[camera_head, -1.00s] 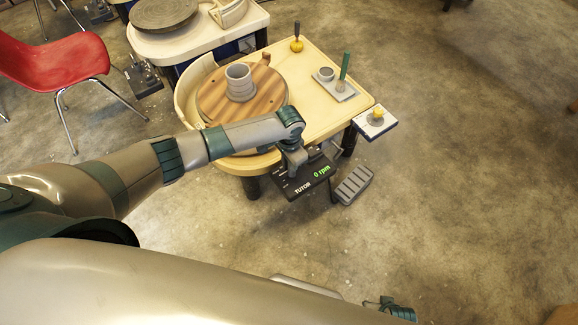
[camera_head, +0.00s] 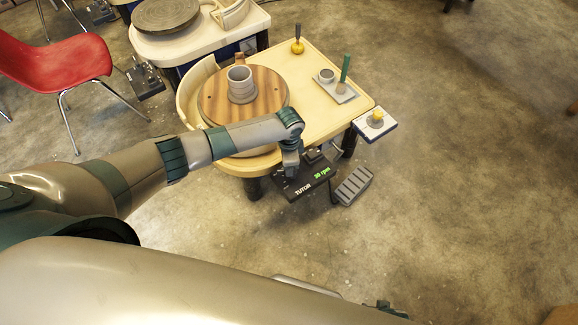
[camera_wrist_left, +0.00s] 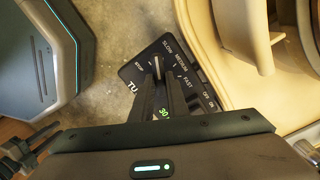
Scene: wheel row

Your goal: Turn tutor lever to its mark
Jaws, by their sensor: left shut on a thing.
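The TUTOR control box (camera_head: 302,187) sits low at the front edge of the cream wheel table, its green display reading about 30 rpm. My left gripper (camera_head: 290,172) reaches down over the box. Its fingers (camera_wrist_left: 157,79) are shut on the lever (camera_wrist_left: 155,66), whose tip shows near SLOW. The fingers hide much of the lever and part of the display, so its exact alignment is unclear. A teal and dark part at the bottom right may be my right gripper (camera_head: 385,308).
The cream table (camera_head: 320,112) carries a wooden wheel disc (camera_head: 270,92) with a grey pot (camera_head: 240,88). A grey pedal (camera_head: 354,186) stands on the floor right of the box. A small side shelf (camera_head: 374,125) juts out at the table's right. Open floor lies to the right.

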